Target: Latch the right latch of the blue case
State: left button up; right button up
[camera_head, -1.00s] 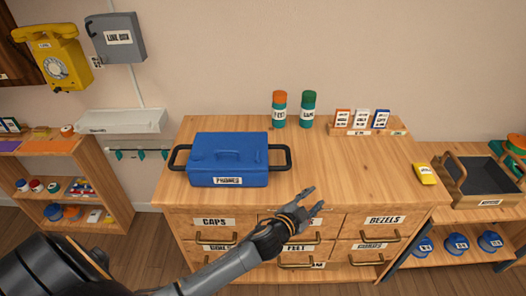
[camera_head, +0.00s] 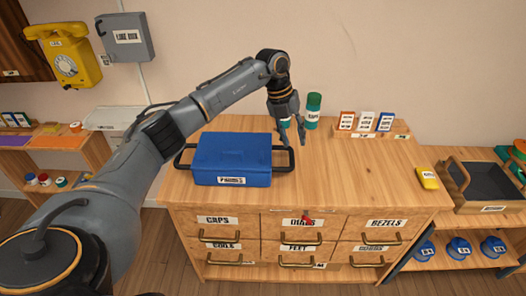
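The blue case (camera_head: 232,160) sits closed on the wooden cabinet top, with a white label on its front. A black bar-shaped loop (camera_head: 290,163) sticks out from its right side, and a similar one (camera_head: 179,160) from its left. I cannot tell whether the right latch is fastened. My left gripper (camera_head: 295,143) points down near the case's back right corner, just behind the right loop in the picture. Its fingers are apart with nothing visible between them. I cannot tell whether it touches the loop. My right gripper is not in view.
A card rack (camera_head: 372,131) stands at the back right, and a yellow object (camera_head: 428,178) near the right edge. The cabinet top (camera_head: 350,180) right of the case is clear.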

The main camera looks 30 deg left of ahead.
aim_at(262, 155)
pick_arm(q)
jog(key=s+a+r+n+g+y, duration=0.1)
jog(key=a+r+y, duration=0.1)
jog(key=a, duration=0.3)
jog(key=s+a+r+n+y, duration=0.1)
jog(key=a+r, duration=0.2)
jog(key=a, duration=0.1)
notch_tip(262, 155, down, 14)
jog(key=p, duration=0.3)
grip_shut()
